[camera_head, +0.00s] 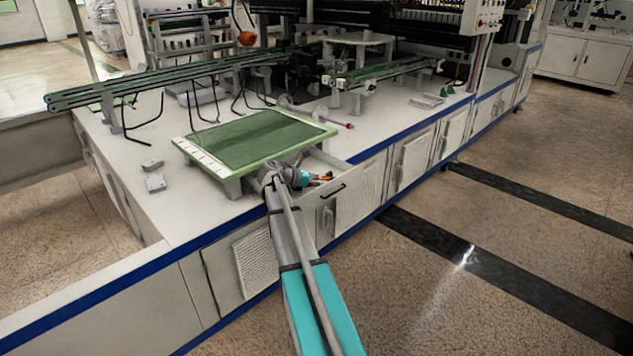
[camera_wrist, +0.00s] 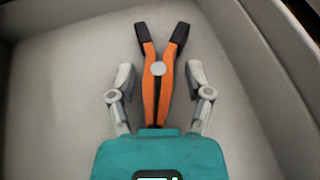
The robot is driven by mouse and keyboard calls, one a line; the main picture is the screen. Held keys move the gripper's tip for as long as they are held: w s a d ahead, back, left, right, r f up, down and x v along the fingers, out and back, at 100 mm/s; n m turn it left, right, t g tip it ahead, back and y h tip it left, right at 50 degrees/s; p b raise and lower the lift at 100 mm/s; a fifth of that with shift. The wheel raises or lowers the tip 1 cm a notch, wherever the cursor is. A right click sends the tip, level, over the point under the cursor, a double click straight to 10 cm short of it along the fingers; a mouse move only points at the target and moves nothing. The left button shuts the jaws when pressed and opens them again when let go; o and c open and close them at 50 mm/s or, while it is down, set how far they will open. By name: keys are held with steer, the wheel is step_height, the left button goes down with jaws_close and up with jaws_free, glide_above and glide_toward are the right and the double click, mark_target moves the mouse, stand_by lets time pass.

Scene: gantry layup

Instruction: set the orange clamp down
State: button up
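The orange clamp (camera_wrist: 148,87) has black tips and a round pale pivot. In the wrist view it points away from me and appears to lie on the bare floor of the open drawer (camera_wrist: 55,95). My gripper (camera_wrist: 159,72) is open around it, with one grey finger on each side and a gap between each finger and the clamp. The clamp's near end is hidden by my teal gripper body. In the head view, my gripper (camera_head: 312,180) is inside the drawer (camera_head: 338,204), and a small bit of the orange clamp (camera_head: 325,177) shows there.
The drawer walls stand close around my gripper. Above the drawer, a green mat (camera_head: 245,138) on a raised frame sits on the white bench (camera_head: 190,215). A red ball-like thing (camera_head: 247,38) is farther back. The floor to the right is clear.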

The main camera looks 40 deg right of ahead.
steer(key=shift+r, duration=0.2)
stand_by(0.4)
steer(key=p+v, duration=0.4)
steer(key=v, duration=0.6)
steer(key=shift+a+r, duration=0.15)
steer(key=shift+a, duration=0.05)
steer(key=shift+p+v, duration=0.45)
steer(key=shift+v, duration=0.3)
